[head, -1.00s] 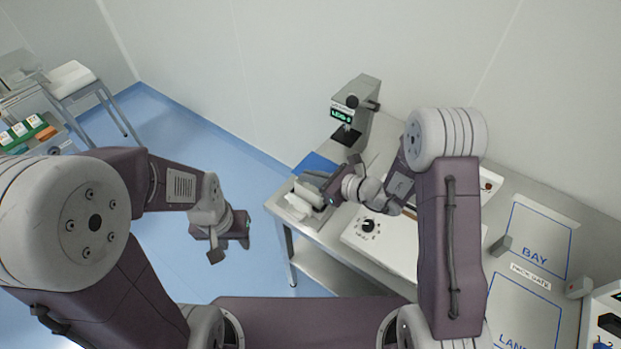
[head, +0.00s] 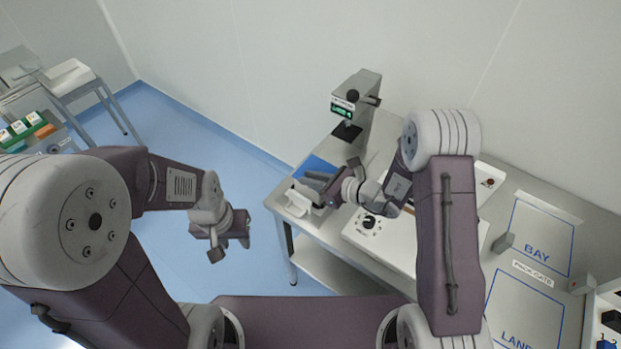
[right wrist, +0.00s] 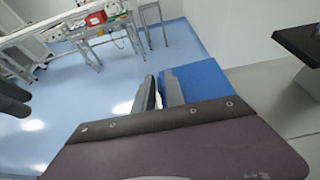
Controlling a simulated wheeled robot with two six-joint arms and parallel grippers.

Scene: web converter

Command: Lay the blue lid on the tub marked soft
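A flat blue piece (head: 318,164), which may be the blue lid, lies at the left end of the bench, just beyond my right gripper (head: 318,181). In the right wrist view the blue piece (right wrist: 207,80) is right of the fingers; I cannot tell whether they touch it. The right gripper (right wrist: 158,92) has a narrow gap between its fingers, with no object clearly held. White items (head: 297,201), possibly tubs, sit by the bench's left front corner, partly hidden by the gripper; no "soft" marking is readable. My left gripper (head: 231,247) hangs empty over the floor, fingers apart.
A device with a green display (head: 352,105) stands behind the right gripper. A white box with a black knob (head: 370,222) is under my right forearm. Outlined areas marked BAY (head: 537,250) and LANE (head: 517,337) lie at the right.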

